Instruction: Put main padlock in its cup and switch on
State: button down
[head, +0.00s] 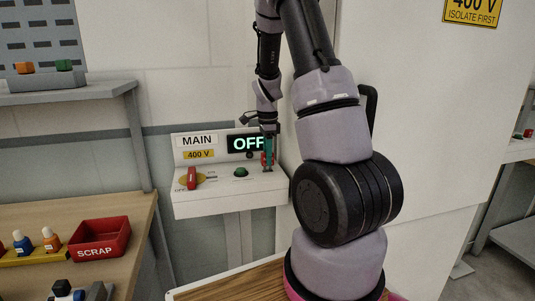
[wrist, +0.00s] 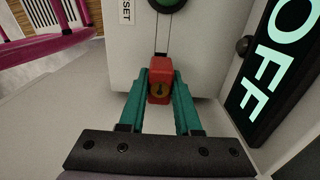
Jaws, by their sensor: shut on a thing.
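My gripper (head: 268,168) is in front of the right end of the MAIN panel. In the wrist view its teal fingers (wrist: 160,88) are shut on a red padlock (wrist: 160,70) with a brass keyhole, its thin shackle pointing towards the green button (wrist: 167,3). The padlock (head: 264,158) also shows in the head view, partly hidden by the fingers. The panel's display (head: 246,143) reads OFF. I cannot make out a cup for the padlock.
A red SCRAP tray (head: 99,254) and several small coloured items stand on the wooden bench (head: 128,206) at left. A grey shelf (head: 60,97) is above it. A dark round knob (wrist: 242,46) sits near the display. A tall pale cabinet (head: 430,120) stands at right.

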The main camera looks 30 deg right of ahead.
jog(key=shift+f, duration=1)
jog(key=c, duration=0.5)
grip_release()
notch_tip(320, 180, up, 11)
jog(key=shift+f, duration=0.15)
